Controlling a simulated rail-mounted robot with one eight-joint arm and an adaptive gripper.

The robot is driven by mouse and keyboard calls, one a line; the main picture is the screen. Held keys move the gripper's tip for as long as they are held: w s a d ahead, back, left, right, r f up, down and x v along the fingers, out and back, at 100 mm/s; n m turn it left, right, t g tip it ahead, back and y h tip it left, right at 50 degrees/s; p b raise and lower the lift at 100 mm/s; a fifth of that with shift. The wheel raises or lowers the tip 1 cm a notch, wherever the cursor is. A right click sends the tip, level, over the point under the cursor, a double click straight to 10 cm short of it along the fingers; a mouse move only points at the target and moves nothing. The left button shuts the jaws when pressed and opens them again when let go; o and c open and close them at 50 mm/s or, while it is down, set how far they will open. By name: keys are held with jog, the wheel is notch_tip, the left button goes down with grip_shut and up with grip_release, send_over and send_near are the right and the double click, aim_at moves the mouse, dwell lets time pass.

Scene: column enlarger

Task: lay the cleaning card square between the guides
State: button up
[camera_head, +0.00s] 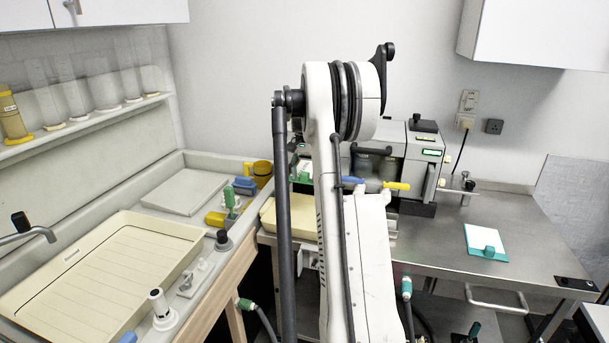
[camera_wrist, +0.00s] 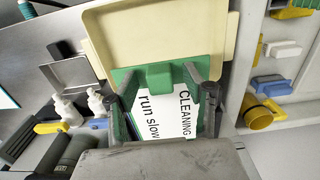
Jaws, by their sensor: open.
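The cleaning card (camera_wrist: 172,115) is white with black lettering, "CLEANING" and "run slow", and a green border. A raised green grip block (camera_wrist: 160,78) stands on its border. In the wrist view my gripper (camera_wrist: 158,73) is open, with one finger on each side of the block and a gap to each. The near part of the card is hidden by my gripper's body. In the head view my arm covers most of that area; a small green and white patch shows beside it. I cannot make out the guides in either view.
A cream tray (camera_wrist: 160,30) lies just beyond the card. A teal-edged white card (camera_head: 480,236) with a teal block lies on the steel bench (camera_head: 535,235). A grey machine (camera_head: 415,160) stands at the back. A cream sink tray (camera_head: 100,270) is at left. The bench's right is mostly clear.

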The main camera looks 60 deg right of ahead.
jog(key=shift+r, duration=0.15)
jog(key=shift+r+p, duration=1.75)
jog(key=shift+r, duration=2.05)
notch_tip(320, 180, up, 12)
